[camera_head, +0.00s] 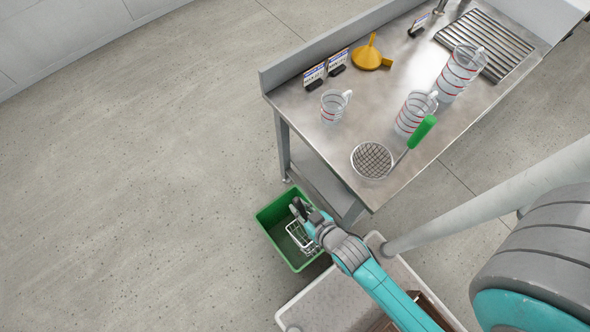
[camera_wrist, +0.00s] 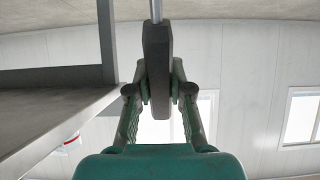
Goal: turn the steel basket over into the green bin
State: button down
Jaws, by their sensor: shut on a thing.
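The green bin (camera_head: 268,217) stands on the floor beside the bench, its open top facing up. The steel basket (camera_head: 300,236), a small wire basket, shows over the bin's opening in the head view. I cannot tell how deep it sits or exactly how it is tilted. My gripper (camera_head: 304,212) is above the bin, shut on the basket's dark handle. In the wrist view the handle (camera_wrist: 157,65) is between my two fingers, with a steel rod (camera_wrist: 156,10) running from it out of the top edge. The basket's wire body is not in the wrist view.
The steel bench (camera_head: 300,105) stands close behind the bin. On it are a round mesh strainer (camera_head: 372,160) with a green handle, clear measuring jugs (camera_head: 333,106), a yellow funnel (camera_head: 370,54) and small label stands (camera_head: 314,77). The floor left of the bin is clear.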

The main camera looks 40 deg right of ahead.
jog(key=shift+s+f+t, duration=0.1)
jog(key=shift+s+t, duration=0.7)
jog(key=shift+s, duration=0.55)
jog(key=shift+s+f+t, duration=0.1)
jog(key=shift+s+t, duration=0.7)
jog(key=shift+s, duration=0.55)
jog(key=shift+s+f+t, duration=0.35)
jog(key=shift+s+t, duration=0.15)
jog(key=shift+s, duration=0.25)
jog(key=shift+s+f+t, duration=0.35)
jog(key=shift+s+t, duration=0.15)
jog(key=shift+s, duration=0.2)
jog(key=shift+s+f+t, duration=0.35)
jog(key=shift+s+t, duration=0.15)
jog(key=shift+s, duration=0.25)
jog(key=shift+w, duration=0.1)
